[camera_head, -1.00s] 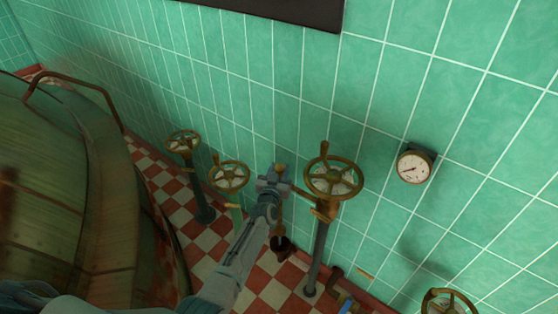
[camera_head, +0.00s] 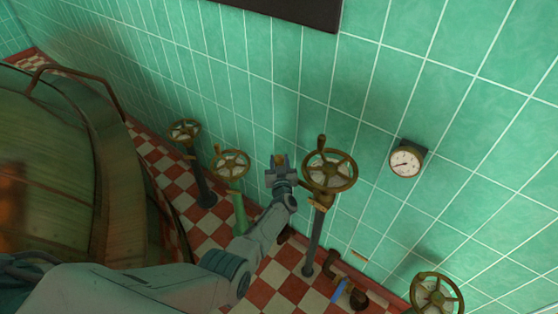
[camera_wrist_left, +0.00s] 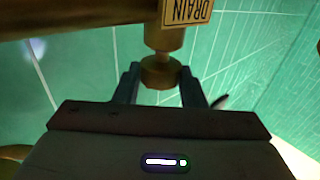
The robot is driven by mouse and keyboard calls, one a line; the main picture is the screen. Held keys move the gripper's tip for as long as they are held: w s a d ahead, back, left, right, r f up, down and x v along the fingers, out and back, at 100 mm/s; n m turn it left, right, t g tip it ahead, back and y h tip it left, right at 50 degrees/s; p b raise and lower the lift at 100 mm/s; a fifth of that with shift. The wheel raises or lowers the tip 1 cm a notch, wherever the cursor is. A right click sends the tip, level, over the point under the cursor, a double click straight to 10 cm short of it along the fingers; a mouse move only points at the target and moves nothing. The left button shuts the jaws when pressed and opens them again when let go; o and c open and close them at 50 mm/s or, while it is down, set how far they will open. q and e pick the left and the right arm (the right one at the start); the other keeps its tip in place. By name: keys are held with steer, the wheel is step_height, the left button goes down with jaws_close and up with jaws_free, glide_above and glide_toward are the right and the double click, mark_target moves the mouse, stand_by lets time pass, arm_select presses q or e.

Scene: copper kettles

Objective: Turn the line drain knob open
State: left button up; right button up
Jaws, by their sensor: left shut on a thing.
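The drain knob (camera_wrist_left: 161,72) is a small brass piece below a brass stem in the left wrist view. A tag (camera_wrist_left: 187,12) reading DRAIN, upside down, is beside the stem. My left gripper (camera_wrist_left: 161,80) is shut on the knob, with one finger on each side of it. In the head view my left gripper (camera_head: 281,165) is just left of a large brass handwheel (camera_head: 330,171), with a bit of brass showing at its tip. The knob's turn angle cannot be told. My right gripper is in neither view.
Two more handwheels (camera_head: 230,165) (camera_head: 184,131) stand to the left, and another (camera_head: 437,294) is at lower right. A gauge (camera_head: 405,162) is on the green tiled wall. A large copper kettle (camera_head: 60,170) fills the left. A blue lever (camera_head: 338,290) is low by the wall.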

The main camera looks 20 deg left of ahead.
arm_select(q)
steer(key=shift+s+d+f+n+g+y, duration=0.15)
steer(key=shift+n+g+y, duration=0.2)
steer(key=shift+y, duration=0.35)
steer(key=o, duration=1)
steer(key=shift+s+d, duration=0.2)
steer(key=shift+s, duration=0.15)
steer(key=v, duration=1)
steer(key=shift+p, duration=0.4)
